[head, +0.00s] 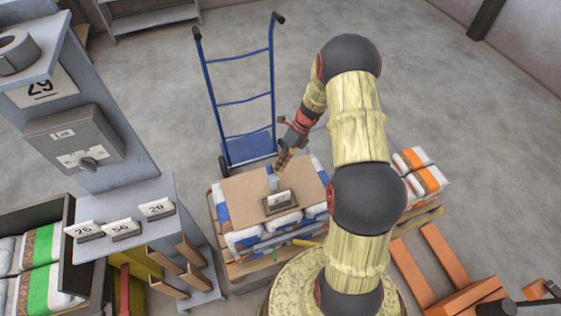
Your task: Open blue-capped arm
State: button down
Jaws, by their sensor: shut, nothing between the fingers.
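I cannot clearly pick out a blue-capped arm in the head view. My gripper (282,163) hangs past the bend of my arm, pointing down over the far part of the stacked bags. It is shut and empty. Close below its fingertips a small pale bluish upright piece (273,184) stands on a cardboard sheet (240,197); whether they touch cannot be told. A dark-framed card holder (279,202) sits just in front of that piece. My arm hides part of the stack's right side.
The stack rests on a wooden pallet (243,284). A blue hand truck (247,150) stands behind it. At left are a grey column with a Lot box (75,137), a shelf with numbered cards (122,228) and a bin of bags. Orange forks (447,255) lie at right.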

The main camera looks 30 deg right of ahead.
jog(key=shift+w+d+f+g+p, duration=0.2)
jog(key=shift+w+f+p, duration=0.1)
jog(key=shift+w+p, duration=0.3)
jog(key=shift+w+d+f+g+p, duration=0.1)
jog(key=shift+w+f+g+p, duration=0.15)
jog(key=shift+w+p, duration=0.3)
jog(key=shift+w+f, duration=0.1)
jog(key=shift+w, duration=0.05)
jog(key=s+d+r+p, duration=0.2)
jog(key=d+r+p, duration=0.2)
jog(key=d+r, duration=0.3)
notch_tip(320, 180, up, 4)
jog(key=shift+d+f, duration=0.2)
jog(key=shift+d, duration=0.1)
dwell(0.5)
